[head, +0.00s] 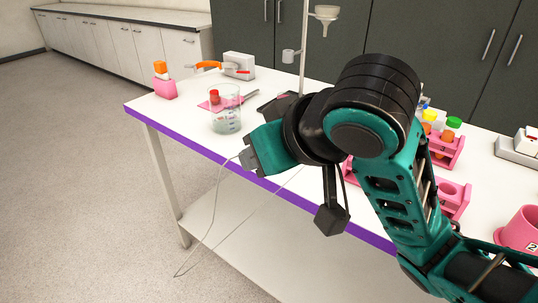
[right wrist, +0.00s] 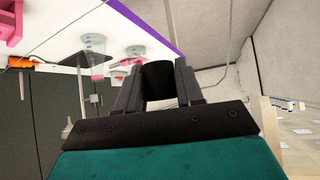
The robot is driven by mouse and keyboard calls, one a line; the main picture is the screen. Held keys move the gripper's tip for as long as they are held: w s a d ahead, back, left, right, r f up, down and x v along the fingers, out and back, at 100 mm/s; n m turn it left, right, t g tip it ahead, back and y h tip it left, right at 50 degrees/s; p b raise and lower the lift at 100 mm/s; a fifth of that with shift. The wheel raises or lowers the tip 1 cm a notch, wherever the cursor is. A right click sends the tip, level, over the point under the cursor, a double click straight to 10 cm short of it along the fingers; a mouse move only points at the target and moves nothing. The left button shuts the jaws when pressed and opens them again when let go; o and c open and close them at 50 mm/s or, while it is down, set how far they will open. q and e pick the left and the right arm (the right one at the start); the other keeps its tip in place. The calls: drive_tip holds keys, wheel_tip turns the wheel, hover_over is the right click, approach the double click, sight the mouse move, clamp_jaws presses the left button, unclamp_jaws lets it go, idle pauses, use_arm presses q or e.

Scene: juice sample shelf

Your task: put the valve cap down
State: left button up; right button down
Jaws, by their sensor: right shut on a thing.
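My right gripper (right wrist: 160,80) is shut on a dark, short cylinder, the valve cap (right wrist: 158,82), seen between its two fingers in the right wrist view. In the head view the right gripper (head: 250,160) is at the table's front edge, left of my arm. The cap cannot be made out there. My left gripper is in neither view.
The white table (head: 180,110) has a purple front edge. A glass beaker (head: 226,122) stands just behind the gripper, near a pink mat with a red piece (head: 214,93). A pink block (head: 165,88) holds an orange piece. Pink racks (head: 447,150) with capped tubes stand right.

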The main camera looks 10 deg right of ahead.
drive_tip(key=w+a+m+h, duration=0.3)
drive_tip(key=w+a+m, duration=0.1)
drive_tip(key=a, duration=0.5)
drive_tip(key=s+d+f+n+g+y, duration=0.1)
drive_tip(key=f+n+g+y, duration=0.3)
drive_tip(key=n, duration=0.4)
drive_tip(key=s+d+f+n+g+y, duration=0.1)
drive_tip(key=d+f+n+g+y, duration=0.3)
drive_tip(key=n, duration=0.5)
drive_tip(key=shift+s+f+y, duration=0.35)
drive_tip(key=shift+f+y, duration=0.3)
drive_tip(key=shift+y, duration=0.05)
drive_tip(key=shift+d+f, duration=0.1)
drive_tip(key=shift+f, duration=0.05)
